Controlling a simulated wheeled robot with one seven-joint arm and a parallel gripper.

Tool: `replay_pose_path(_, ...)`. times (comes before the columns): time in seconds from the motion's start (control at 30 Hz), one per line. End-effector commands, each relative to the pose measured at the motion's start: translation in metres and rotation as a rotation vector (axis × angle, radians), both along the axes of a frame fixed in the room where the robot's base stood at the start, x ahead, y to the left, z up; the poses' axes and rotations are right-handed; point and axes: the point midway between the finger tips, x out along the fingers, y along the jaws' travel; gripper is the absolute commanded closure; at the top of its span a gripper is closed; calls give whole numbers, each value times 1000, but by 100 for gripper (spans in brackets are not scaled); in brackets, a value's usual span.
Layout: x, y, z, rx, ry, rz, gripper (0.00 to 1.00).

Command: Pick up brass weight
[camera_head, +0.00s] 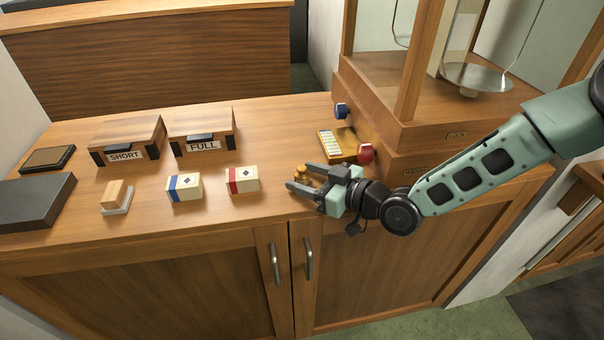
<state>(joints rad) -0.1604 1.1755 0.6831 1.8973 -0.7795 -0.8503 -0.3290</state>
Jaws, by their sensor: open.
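The brass weight (301,172) is a small gold-coloured piece on the wooden counter, right of the red-striped block. My gripper (299,179) reaches in from the right, low over the counter, with its fingers pointing left. The fingers are apart, and the brass weight shows between them or just behind them. I cannot tell whether a finger touches it. Part of the weight is hidden by the gripper.
A red-striped block (243,180) and a blue-striped block (184,187) stand left of the gripper. Boxes labelled SHORT (125,156) and FULL (203,144) stand behind.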

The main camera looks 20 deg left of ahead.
Motion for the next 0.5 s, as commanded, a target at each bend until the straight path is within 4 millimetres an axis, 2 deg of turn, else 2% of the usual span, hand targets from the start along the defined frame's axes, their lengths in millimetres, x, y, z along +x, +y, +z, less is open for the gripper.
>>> replay_pose_path(0.1, 0, 0, 0, 0, 0, 0, 44)
replay_pose_path(0.2, 0, 0, 0, 0, 0, 0, 72)
replay_pose_path(0.3, 0, -1, 0, -1, 0, 0, 94)
replay_pose_path(0.5, 0, -1, 0, 0, 0, 0, 94)
